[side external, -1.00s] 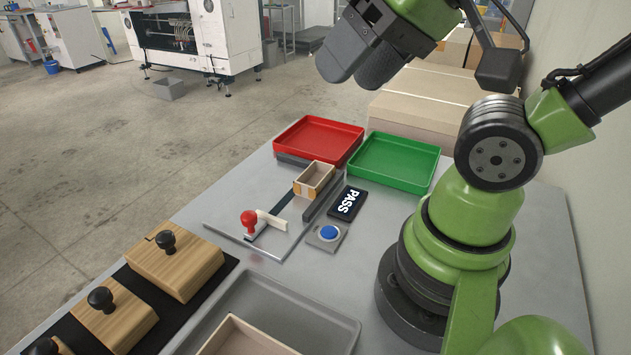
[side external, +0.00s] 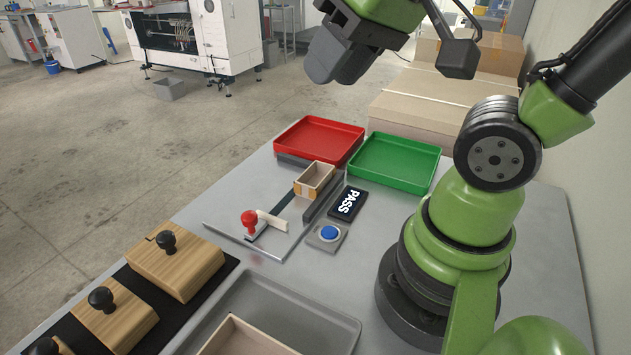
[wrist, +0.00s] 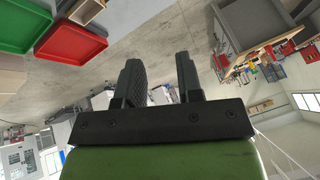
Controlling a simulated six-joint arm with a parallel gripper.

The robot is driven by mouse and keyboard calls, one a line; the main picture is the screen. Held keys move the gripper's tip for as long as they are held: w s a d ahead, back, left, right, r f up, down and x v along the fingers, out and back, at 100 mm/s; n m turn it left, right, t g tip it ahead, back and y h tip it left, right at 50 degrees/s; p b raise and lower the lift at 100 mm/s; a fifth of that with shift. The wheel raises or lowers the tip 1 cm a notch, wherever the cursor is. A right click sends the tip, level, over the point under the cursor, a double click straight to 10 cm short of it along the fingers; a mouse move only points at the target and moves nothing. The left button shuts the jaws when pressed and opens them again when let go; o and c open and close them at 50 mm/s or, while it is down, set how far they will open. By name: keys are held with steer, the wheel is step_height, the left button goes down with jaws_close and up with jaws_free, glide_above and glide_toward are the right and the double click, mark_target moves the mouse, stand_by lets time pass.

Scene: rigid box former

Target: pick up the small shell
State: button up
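A small open tan box shell (side external: 315,179) sits in the fixture near the middle of the table, with an orange-brown patch on its near end. Another pale open box shell (side external: 246,338) lies in the grey tray (side external: 300,309) at the bottom edge, partly cut off. I cannot tell for sure which one is the small shell. My gripper (side external: 338,60) is high above the table's far end, well away from both. The wrist view shows its two fingers (wrist: 162,80) apart with nothing between them.
A red tray (side external: 319,139) and a green tray (side external: 395,162) stand at the table's far end. A red-knobbed stamp (side external: 249,221), a PASS sign (side external: 347,203) and a blue button (side external: 328,232) are near the fixture. Wooden blocks with black knobs (side external: 176,262) stand front left.

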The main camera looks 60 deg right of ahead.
steer(key=w+d+f+n+g+h, duration=0.1)
steer(key=w+d+f+g, duration=0.1)
steer(key=w+d+f, duration=0.4)
steer(key=n+g, duration=0.3)
steer(key=g, duration=0.1)
glide_above(305, 186)
step_height(305, 186, down, 17)
steer(key=shift+r, duration=0.15)
steer(key=shift+d+f, duration=0.1)
steer(key=shift+f, duration=3.05)
jaws_close()
